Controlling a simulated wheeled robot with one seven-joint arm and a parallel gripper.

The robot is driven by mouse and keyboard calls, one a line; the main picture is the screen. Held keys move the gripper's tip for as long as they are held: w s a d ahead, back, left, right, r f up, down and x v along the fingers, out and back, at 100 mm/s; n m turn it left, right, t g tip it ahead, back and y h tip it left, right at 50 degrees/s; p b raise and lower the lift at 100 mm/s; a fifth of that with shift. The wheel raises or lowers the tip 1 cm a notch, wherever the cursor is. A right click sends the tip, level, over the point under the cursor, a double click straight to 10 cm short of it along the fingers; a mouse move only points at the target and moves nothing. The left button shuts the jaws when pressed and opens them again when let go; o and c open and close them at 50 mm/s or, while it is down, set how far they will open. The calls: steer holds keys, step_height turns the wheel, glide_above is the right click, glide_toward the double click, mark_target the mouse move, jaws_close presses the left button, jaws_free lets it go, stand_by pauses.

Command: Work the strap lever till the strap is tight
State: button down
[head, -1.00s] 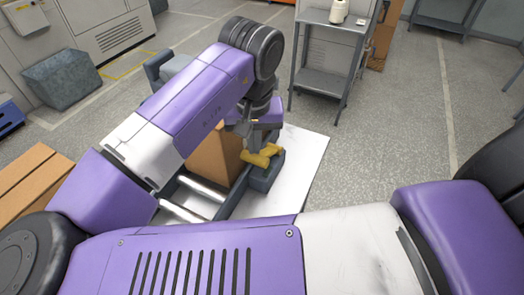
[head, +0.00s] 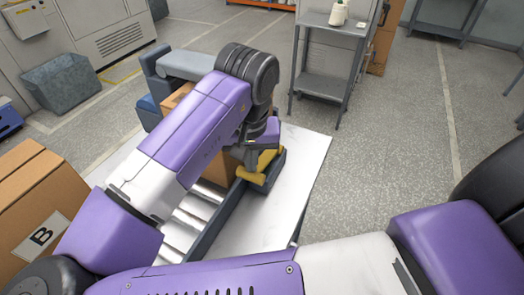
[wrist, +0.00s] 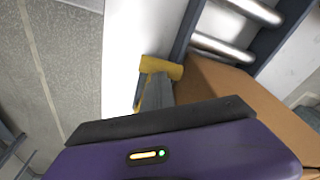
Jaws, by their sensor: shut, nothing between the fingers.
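The yellow strap lever (head: 248,174) is at the right side of the conveyor, beside a brown carton (head: 213,168). My gripper (head: 251,160) is down at the lever, its fingers shut with nothing between them. In the wrist view the yellow lever (wrist: 162,67) shows just beyond the grey fingertips (wrist: 153,84), which overlap it in the picture; I cannot tell whether they touch. The carton (wrist: 240,92) stands to the right there. My arm hides much of the carton in the head view, and I cannot make out the strap.
The roller conveyor (head: 183,226) runs on a white table (head: 300,160) with free room at the right. A carton marked B (head: 38,200) is at the left. A grey metal stand (head: 325,70) with a bobbin (head: 338,14) stands behind.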

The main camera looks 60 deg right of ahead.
step_height(320, 180, up, 6)
steer(key=d+p, duration=0.1)
steer(key=p, duration=0.5)
steer(key=shift+d, duration=0.3)
steer(key=shift+a+f+b, duration=0.25)
steer(key=shift+f+b, duration=0.55)
steer(key=shift+f, duration=0.25)
steer(key=shift+a+f+b, duration=0.3)
steer(key=shift+f+b, duration=0.55)
steer(key=shift+f, duration=0.2)
steer(key=shift+a+f+b, duration=0.25)
steer(key=shift+f+b, duration=0.55)
steer(key=shift+f, duration=0.25)
step_height(320, 180, up, 7)
steer(key=d+p, duration=0.1)
steer(key=p, duration=0.5)
steer(key=shift+d+f+p, duration=0.2)
steer(key=shift+d+p, duration=0.05)
steer(key=shift+p, duration=0.05)
steer(key=shift+f, duration=0.15)
